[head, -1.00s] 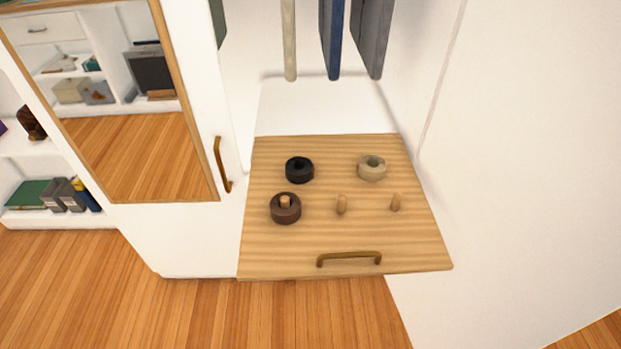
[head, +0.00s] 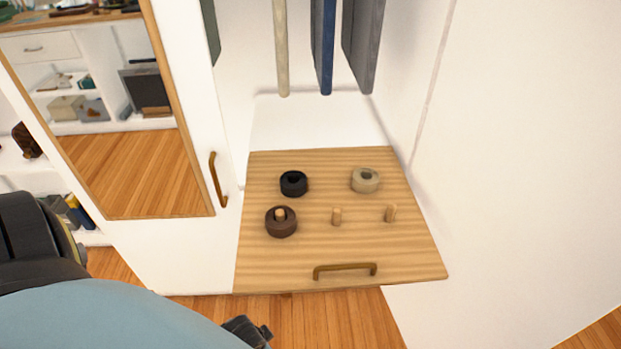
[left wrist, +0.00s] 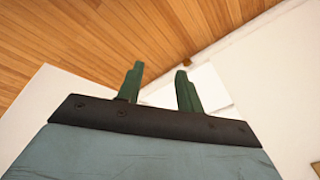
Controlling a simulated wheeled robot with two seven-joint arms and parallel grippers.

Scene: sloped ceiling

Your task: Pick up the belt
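Three rolled belts are on a pale wooden pull-out board (head: 350,245) in the head view. The black belt (head: 293,184) lies at the back left and the beige belt (head: 366,180) at the back right. The brown belt (head: 281,222) sits around a peg at the front left. Two more pegs, a middle peg (head: 336,216) and a right peg (head: 390,213), stand bare. My left gripper (left wrist: 158,82) shows its two green fingers apart with nothing between them in the left wrist view. In the head view my left arm is at the lower left, apart from the belts. My right gripper is out of view.
The board has a brass handle (head: 345,270) at its front. A white door with a mirror (head: 125,130) and a brass handle (head: 218,180) stands left. Hanging garments (head: 325,45) are above the board's back. A white panel (head: 500,150) stands right.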

